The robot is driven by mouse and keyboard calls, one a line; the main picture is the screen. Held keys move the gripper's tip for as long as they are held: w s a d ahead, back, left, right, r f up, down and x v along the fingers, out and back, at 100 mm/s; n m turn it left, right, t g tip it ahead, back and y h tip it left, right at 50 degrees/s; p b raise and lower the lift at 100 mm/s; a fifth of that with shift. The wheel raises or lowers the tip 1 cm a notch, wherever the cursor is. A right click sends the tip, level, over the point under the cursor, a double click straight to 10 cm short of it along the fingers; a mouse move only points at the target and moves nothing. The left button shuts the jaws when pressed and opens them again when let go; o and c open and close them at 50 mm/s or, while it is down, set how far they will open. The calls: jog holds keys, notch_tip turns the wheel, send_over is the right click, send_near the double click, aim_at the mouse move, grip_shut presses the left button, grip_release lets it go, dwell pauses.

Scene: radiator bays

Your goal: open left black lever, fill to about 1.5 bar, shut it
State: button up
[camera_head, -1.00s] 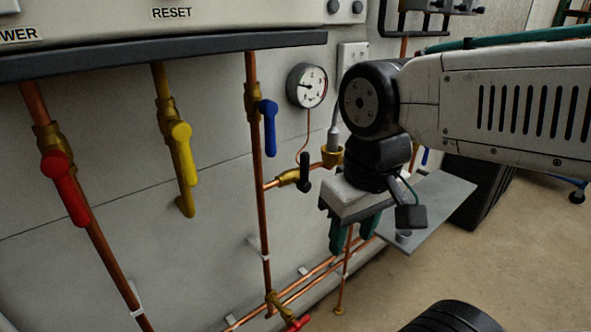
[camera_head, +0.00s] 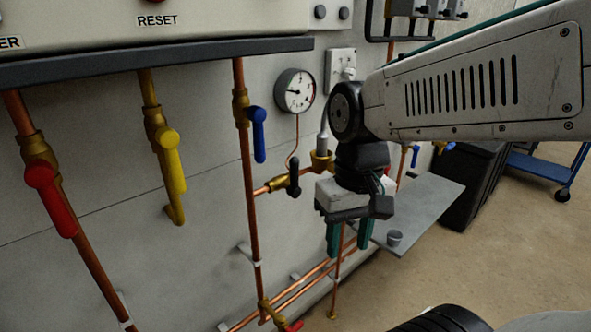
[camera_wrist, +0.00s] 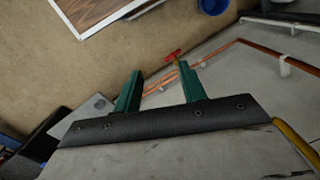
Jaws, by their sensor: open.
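A short black lever (camera_head: 294,178) stands roughly upright on a brass valve (camera_head: 277,184), crosswise to its short, near-level copper pipe. A round white pressure gauge (camera_head: 295,91) hangs on the wall above it. Its needle points to the upper left, but the figures are too small to read. My gripper (camera_head: 348,240) has green fingers pointing down, below and to the right of the black lever and apart from it. In the wrist view my gripper (camera_wrist: 160,85) is open and empty. No second black lever shows; my arm hides part of the wall.
Red (camera_head: 48,198), yellow (camera_head: 171,165) and blue (camera_head: 259,133) levers sit on pipes to the left. A brass fitting with a grey hose (camera_head: 322,158) is right of the black lever. A grey shelf (camera_head: 430,205) juts out behind my gripper. Copper pipes run low along the wall.

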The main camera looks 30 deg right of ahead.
jog(key=w+f+m+g+y, duration=0.1)
jog(key=w+f+m+y, duration=0.3)
jog(key=m+y, duration=0.15)
jog(key=m+t+y, duration=0.6)
jog(key=m+t, duration=0.9)
jog(key=m, duration=0.5)
send_near(295, 166)
jog(key=w, duration=0.3)
jog(key=shift+n, duration=0.25)
jog(key=x, duration=0.8)
jog(key=shift+s+a+f, duration=0.2)
jog(key=shift+a+f, duration=0.1)
jog(key=shift+a, duration=0.1)
grip_shut()
